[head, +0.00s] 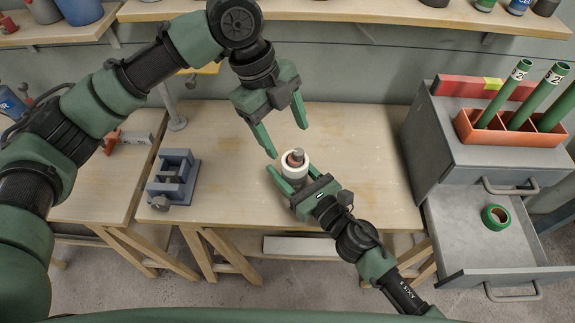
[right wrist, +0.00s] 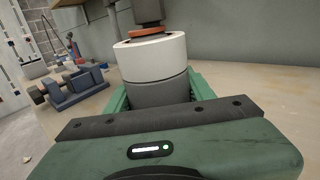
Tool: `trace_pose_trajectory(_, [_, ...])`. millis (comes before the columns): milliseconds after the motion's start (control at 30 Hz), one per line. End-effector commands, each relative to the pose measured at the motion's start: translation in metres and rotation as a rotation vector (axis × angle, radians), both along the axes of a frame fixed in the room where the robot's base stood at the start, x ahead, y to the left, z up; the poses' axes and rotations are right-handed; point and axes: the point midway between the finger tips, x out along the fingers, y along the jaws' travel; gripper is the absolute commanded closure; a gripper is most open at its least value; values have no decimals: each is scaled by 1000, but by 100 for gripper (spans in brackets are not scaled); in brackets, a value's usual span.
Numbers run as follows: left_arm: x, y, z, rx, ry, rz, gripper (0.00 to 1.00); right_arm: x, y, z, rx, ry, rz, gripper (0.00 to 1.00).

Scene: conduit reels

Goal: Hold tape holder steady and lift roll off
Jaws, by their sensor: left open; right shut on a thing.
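The tape holder stands upright on the workbench, with a white roll (head: 296,164) around its upper part and a dark spindle with an orange-brown ring (head: 296,155) on top. In the right wrist view the white roll (right wrist: 150,57) sits above the holder's grey base (right wrist: 155,92). My right gripper (head: 293,174) is shut on the grey base, below the roll. My left gripper (head: 288,141) is open and empty, above and just behind the holder, its two fingers spread and apart from the roll.
A blue-grey vise (head: 173,180) stands on the bench (head: 225,130) to the left. At right is a grey cabinet (head: 440,125) with an orange tray (head: 478,136) of green tubes. Its open drawer (head: 462,240) holds a green tape roll (head: 496,217). The bench behind the holder is clear.

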Motion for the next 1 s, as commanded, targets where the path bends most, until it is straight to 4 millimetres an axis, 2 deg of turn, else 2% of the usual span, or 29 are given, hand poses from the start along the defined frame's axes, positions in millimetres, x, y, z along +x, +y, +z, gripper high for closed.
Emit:
trace_pose_trajectory(100, [0,-12,4,92,-82,-298,33,0,0,0,-1,0,-1,97])
trace_pose_trajectory(200, [1,-18,7,159,-127,-512,33,0,0,0,-1,0,-1,97])
trace_pose_trajectory(400, [2,-21,10,245,-164,-770,33,0,-1,0,-1,0,-1,97])
trace_pose_trajectory(533, [3,-21,7,262,-168,-819,33,0,0,-1,-1,1,-1,97])
trace_pose_trajectory(667, [2,-21,-5,262,-167,-822,33,0,0,0,-1,1,-1,97])
trace_pose_trajectory(1000, [2,-21,-55,260,-166,-819,33,0,0,0,-1,1,-1,97])
